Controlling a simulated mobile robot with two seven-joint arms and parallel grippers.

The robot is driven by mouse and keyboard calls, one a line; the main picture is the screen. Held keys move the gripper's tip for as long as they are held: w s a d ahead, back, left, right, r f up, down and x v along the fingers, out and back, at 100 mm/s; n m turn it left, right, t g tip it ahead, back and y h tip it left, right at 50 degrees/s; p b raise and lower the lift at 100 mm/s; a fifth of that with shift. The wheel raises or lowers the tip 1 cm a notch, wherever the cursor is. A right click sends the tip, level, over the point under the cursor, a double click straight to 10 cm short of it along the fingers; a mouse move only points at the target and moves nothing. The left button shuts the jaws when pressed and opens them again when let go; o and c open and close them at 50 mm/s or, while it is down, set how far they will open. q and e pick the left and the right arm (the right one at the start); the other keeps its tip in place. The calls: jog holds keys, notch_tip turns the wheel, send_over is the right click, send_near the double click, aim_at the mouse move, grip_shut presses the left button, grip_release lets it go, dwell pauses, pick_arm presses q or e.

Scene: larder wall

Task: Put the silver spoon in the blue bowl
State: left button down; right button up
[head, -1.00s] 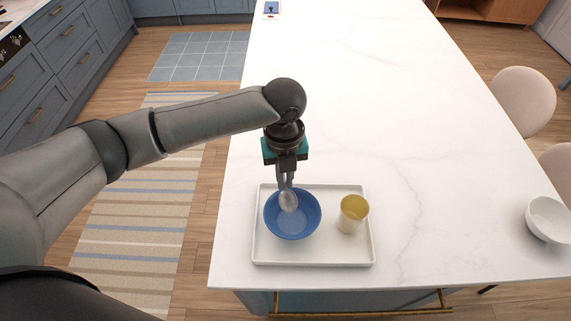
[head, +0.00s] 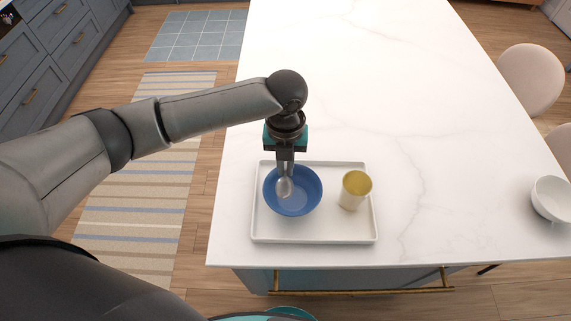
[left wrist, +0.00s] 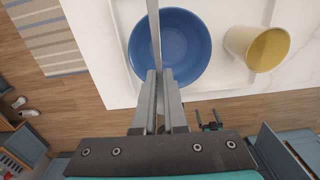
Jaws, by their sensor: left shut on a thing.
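The blue bowl (head: 304,203) stands on a white tray on the counter; it also shows in the left wrist view (left wrist: 190,45). My left gripper (head: 285,172) points down at the bowl's far left side. It is shut on the silver spoon (head: 284,188), whose bowl end hangs over or inside the blue bowl. In the left wrist view the spoon's handle (left wrist: 155,40) runs up from between the fingers (left wrist: 158,75) across the blue bowl. I cannot tell whether the spoon touches the bowl.
The white tray (head: 330,234) also holds a cream cup with a yellow inside (head: 355,190), right of the bowl. A white bowl (head: 552,199) stands at the counter's right edge. The marble counter (head: 400,110) is clear behind the tray.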

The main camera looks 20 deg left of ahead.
aim_at(285, 171)
pick_arm(q)
jog(key=shift+f, duration=0.35)
jog(key=c, duration=0.9)
grip_release()
jog(key=shift+r, duration=0.15)
notch_tip(285, 171, up, 15)
